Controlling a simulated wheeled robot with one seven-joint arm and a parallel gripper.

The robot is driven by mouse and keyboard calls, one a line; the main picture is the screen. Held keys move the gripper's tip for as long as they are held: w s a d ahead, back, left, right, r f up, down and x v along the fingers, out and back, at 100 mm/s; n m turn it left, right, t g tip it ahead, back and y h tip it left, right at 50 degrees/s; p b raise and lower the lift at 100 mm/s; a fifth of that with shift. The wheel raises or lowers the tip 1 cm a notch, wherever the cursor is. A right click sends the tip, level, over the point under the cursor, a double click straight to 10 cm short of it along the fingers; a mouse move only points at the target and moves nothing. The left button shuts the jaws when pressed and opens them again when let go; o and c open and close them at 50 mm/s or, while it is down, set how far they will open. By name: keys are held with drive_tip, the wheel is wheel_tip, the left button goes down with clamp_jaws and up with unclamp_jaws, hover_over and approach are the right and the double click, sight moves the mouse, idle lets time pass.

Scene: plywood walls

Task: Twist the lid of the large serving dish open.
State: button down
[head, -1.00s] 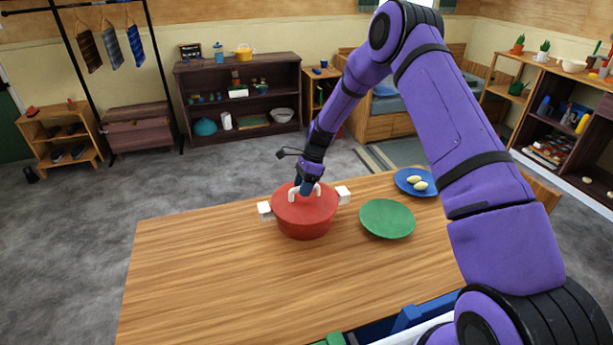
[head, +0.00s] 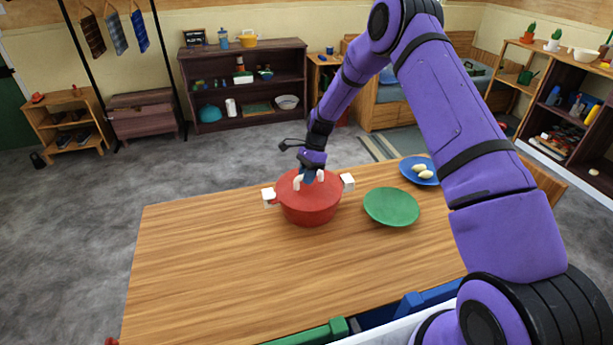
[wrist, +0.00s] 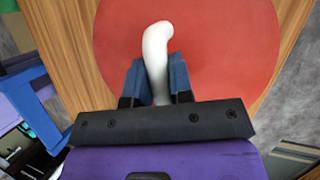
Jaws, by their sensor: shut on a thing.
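The large serving dish is a red round pot (head: 310,211) with white side handles, standing on the wooden table. Its red lid (head: 325,193) is on top and has a white arched handle (head: 298,183). My gripper (head: 309,177) points down at the lid from above and is shut on this handle. In the wrist view, the blue fingers of my gripper (wrist: 157,80) sit on either side of the white handle (wrist: 155,45), over the red lid (wrist: 220,50). The far end of the handle sticks out beyond the fingertips.
A green plate (head: 391,207) lies right of the pot, and a blue plate (head: 410,178) with pale egg-like items is behind it. The left part of the wooden table (head: 200,260) is clear. Blue and green chair-like edges stand at the table's near side.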

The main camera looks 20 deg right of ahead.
idle(0.4)
drive_tip(key=shift+s+d+n+g+h, duration=0.15)
drive_tip(key=shift+n+g+h, duration=0.35)
drive_tip(key=shift+n, duration=1.1)
drive_tip(key=shift+n+g+h, duration=0.3)
drive_tip(key=shift+n+h, duration=0.1)
drive_tip(key=shift+n, duration=0.8)
drive_tip(key=c, duration=0.9)
unclamp_jaws()
